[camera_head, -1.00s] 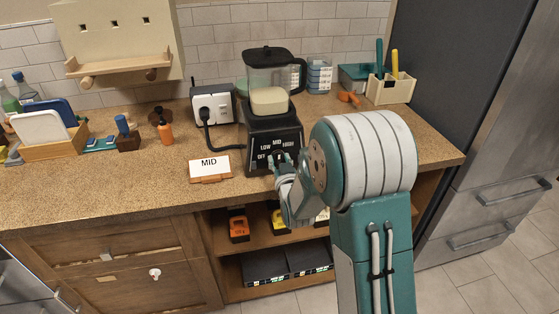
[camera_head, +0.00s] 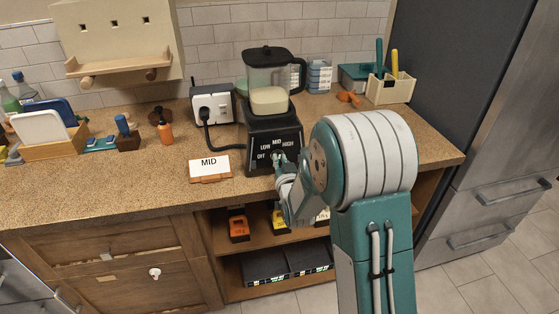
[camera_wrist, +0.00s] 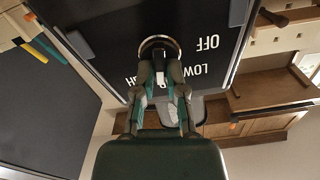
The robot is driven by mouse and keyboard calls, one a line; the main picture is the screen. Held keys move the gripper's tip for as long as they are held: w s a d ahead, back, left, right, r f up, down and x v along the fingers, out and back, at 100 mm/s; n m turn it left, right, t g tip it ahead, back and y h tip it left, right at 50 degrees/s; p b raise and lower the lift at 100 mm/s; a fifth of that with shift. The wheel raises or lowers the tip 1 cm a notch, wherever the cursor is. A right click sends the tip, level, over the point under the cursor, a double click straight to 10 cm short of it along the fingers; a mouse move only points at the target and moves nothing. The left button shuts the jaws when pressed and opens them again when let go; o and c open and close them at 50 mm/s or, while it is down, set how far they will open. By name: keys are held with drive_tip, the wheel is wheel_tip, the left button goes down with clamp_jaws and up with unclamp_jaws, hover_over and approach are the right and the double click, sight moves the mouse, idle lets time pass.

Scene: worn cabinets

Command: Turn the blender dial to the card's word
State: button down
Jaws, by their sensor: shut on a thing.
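The black blender (camera_head: 258,133) stands on the counter with a clear jar (camera_head: 262,76) holding something cream-coloured. Its front panel reads OFF, LOW, MID and HIGH in white. The card (camera_head: 209,167) left of the blender reads MID. My gripper (camera_head: 278,159) is at the panel, shut on the dial, which it mostly hides in the head view. In the wrist view the dial (camera_wrist: 160,41) shows a bright metal rim, and my gripper's fingers (camera_wrist: 160,72) close at it. The panel words appear upside down there, with MID partly covered. I cannot tell where the dial points.
A white power outlet box (camera_head: 212,106) with a black cable stands left of the blender. A wooden utensil box (camera_head: 391,89) and orange object (camera_head: 349,98) lie to the right. The counter front left of the card is clear. Open shelves (camera_head: 262,252) are below.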

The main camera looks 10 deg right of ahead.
drive_tip(key=m, duration=0.4)
drive_tip(key=shift+d, duration=0.1)
drive_tip(key=m, duration=0.4)
drive_tip(key=shift+d+f, duration=0.1)
drive_tip(key=m, duration=0.4)
drive_tip(key=shift+f, duration=0.15)
drive_tip(key=shift+d+f+m, duration=0.1)
drive_tip(key=shift+f+m, duration=0.05)
drive_tip(key=shift+m, duration=1.55)
drive_tip(key=c, duration=0.7)
unclamp_jaws()
drive_tip(key=shift+f, duration=0.1)
drive_tip(key=shift+d, duration=0.1)
